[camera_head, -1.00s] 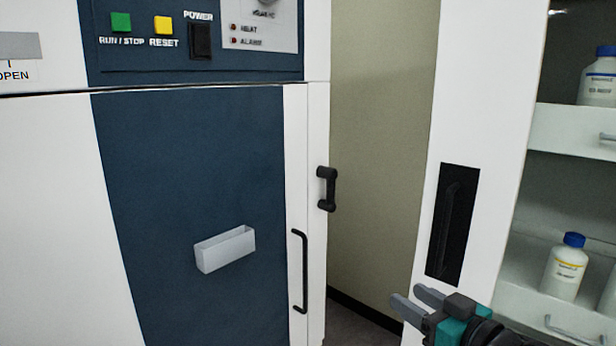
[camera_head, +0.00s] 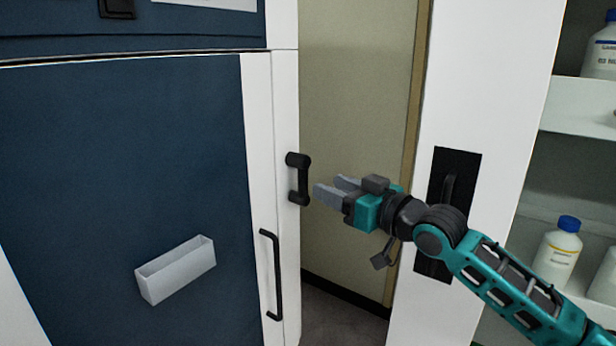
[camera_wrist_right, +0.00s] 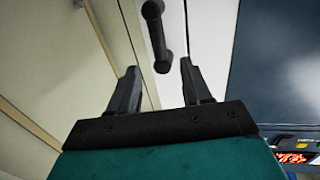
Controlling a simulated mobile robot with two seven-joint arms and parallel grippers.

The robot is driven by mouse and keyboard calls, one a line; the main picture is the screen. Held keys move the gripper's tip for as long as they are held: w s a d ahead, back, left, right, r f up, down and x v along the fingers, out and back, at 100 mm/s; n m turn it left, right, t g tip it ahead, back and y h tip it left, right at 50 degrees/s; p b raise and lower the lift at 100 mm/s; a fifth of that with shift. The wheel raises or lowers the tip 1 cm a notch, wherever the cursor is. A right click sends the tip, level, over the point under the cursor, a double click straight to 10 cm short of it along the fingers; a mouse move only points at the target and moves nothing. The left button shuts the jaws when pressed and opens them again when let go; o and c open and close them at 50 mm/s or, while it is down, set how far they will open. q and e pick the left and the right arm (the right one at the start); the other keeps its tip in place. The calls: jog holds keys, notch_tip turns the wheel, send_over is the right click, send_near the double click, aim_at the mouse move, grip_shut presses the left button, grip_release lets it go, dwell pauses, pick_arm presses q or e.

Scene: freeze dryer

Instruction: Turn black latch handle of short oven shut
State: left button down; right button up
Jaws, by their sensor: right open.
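The short oven (camera_head: 130,170) has a dark blue door front and a white edge, and it fills the left of the head view. Its black latch handle (camera_head: 298,179) is on the oven's right side edge and stands roughly upright. My right gripper (camera_head: 335,189) is open and empty, just right of the latch handle, fingers pointing at it with a small gap visible. In the right wrist view the latch handle (camera_wrist_right: 156,35) appears ahead, between the lines of the two open fingers (camera_wrist_right: 160,88). My left gripper is not in view.
A long thin black door handle (camera_head: 272,275) is on the oven front below the latch. A light grey box (camera_head: 177,270) is fixed to the blue door. A white cabinet (camera_head: 500,110) with bottles stands close on the right. A narrow gap separates it from the oven.

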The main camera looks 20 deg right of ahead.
aim_at(307, 178)
jog(key=x, duration=0.7)
jog(key=shift+w, duration=0.15)
grip_shut()
dwell(0.5)
